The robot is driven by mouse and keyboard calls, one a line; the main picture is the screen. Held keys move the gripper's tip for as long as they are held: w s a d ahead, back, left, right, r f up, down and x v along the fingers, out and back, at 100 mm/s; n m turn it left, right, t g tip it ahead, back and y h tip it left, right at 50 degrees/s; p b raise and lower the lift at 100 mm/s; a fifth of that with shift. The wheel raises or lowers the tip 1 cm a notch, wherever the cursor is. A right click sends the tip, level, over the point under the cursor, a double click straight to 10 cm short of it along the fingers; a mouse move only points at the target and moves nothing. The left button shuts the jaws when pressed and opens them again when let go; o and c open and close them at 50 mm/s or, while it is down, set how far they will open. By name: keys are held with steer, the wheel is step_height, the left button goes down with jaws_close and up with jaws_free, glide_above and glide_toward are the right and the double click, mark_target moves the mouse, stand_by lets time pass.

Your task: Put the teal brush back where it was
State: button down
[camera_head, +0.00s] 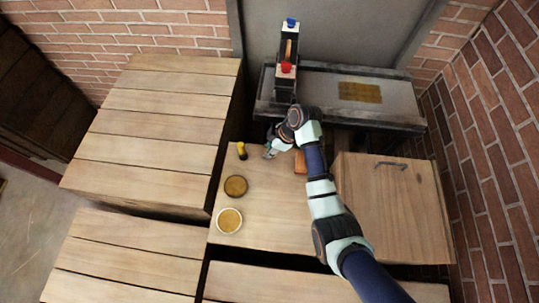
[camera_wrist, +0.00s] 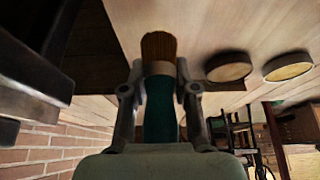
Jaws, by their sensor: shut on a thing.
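The teal brush (camera_wrist: 160,118) is between the two fingers of my gripper (camera_wrist: 158,82) in the wrist view. Its teal handle runs back toward the palm, and its brown bristles point away past the fingertips. The gripper is shut on the brush near the handle's bristle end. In the head view my gripper (camera_head: 270,152) is low over the wooden table, between a small yellow and black object (camera_head: 242,150) and an orange-brown block (camera_head: 300,162). The brush cannot be made out clearly there. I cannot tell whether it touches the table.
A dark round dish (camera_head: 236,186) and a pale-rimmed dish (camera_head: 229,220) stand on the table (camera_head: 265,225). A hand press (camera_head: 288,65) stands behind on a dark bench (camera_head: 320,82) with a golden plate (camera_head: 360,92). A wooden cabinet (camera_head: 395,205) is right of my arm.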

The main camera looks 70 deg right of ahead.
step_height(320, 180, down, 4)
steer(key=shift+f+b, duration=0.1)
steer(key=shift+b, duration=0.9)
steer(key=shift+f, duration=0.1)
steer(key=c, duration=0.9)
jaws_free()
steer(key=p+v, duration=0.5)
steer(key=v, duration=0.7)
steer(key=shift+d, duration=0.1)
